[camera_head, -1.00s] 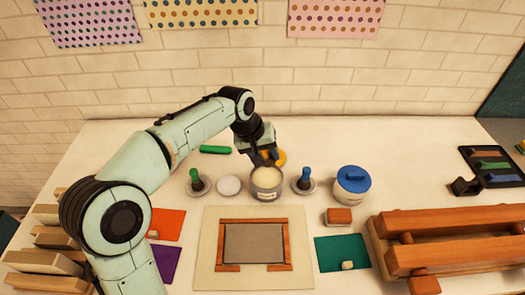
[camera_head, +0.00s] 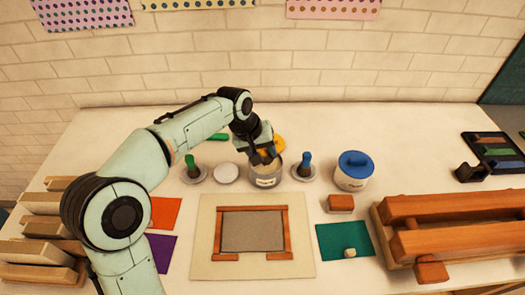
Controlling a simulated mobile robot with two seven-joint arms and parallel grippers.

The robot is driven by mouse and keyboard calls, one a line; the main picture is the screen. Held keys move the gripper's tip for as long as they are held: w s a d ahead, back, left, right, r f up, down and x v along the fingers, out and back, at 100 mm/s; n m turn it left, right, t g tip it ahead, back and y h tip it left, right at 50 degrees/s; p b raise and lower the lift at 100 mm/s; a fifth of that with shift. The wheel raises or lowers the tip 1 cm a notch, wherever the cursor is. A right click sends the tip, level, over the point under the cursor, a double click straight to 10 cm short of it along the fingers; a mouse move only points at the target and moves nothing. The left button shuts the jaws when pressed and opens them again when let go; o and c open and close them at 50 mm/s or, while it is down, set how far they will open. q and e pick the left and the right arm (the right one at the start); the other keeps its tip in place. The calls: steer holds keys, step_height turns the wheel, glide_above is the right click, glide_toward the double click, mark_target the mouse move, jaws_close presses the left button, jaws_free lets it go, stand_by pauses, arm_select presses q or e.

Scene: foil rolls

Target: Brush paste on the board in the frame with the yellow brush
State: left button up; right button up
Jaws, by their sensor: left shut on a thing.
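My left gripper (camera_head: 263,157) is shut on the yellow brush (camera_head: 262,153), of which only a small part shows between the fingers. The gripper is right over the paste pot (camera_head: 266,181), a grey pot with a label. The brush's lower end is hidden, so I cannot tell whether it touches the paste. The grey board (camera_head: 253,231) lies inside the wooden frame (camera_head: 285,234) on a pale sheet (camera_head: 206,225), nearer than the pot. The frame has bars at the back and sides and short pieces in front. My right gripper is not in view.
A green brush (camera_head: 190,162) and a blue brush (camera_head: 306,160) stand on saucers beside the pot. A white jar with a blue lid (camera_head: 355,163) stands right. A yellow ring-shaped thing (camera_head: 279,143) lies behind. A wooden press (camera_head: 455,209) fills the right; wood blocks (camera_head: 40,250) lie left.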

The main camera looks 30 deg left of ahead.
arm_select(q)
steer(key=shift+f+b, duration=0.4)
steer(key=shift+f, duration=0.2)
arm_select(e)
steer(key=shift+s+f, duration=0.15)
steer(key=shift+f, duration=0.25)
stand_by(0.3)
arm_select(q)
steer(key=shift+f, duration=0.1)
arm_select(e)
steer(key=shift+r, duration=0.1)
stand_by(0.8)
arm_select(q)
steer(key=shift+r+p, duration=1.25)
steer(key=shift+r, duration=0.35)
steer(key=shift+r+p, duration=1.3)
steer(key=shift+r, duration=0.7)
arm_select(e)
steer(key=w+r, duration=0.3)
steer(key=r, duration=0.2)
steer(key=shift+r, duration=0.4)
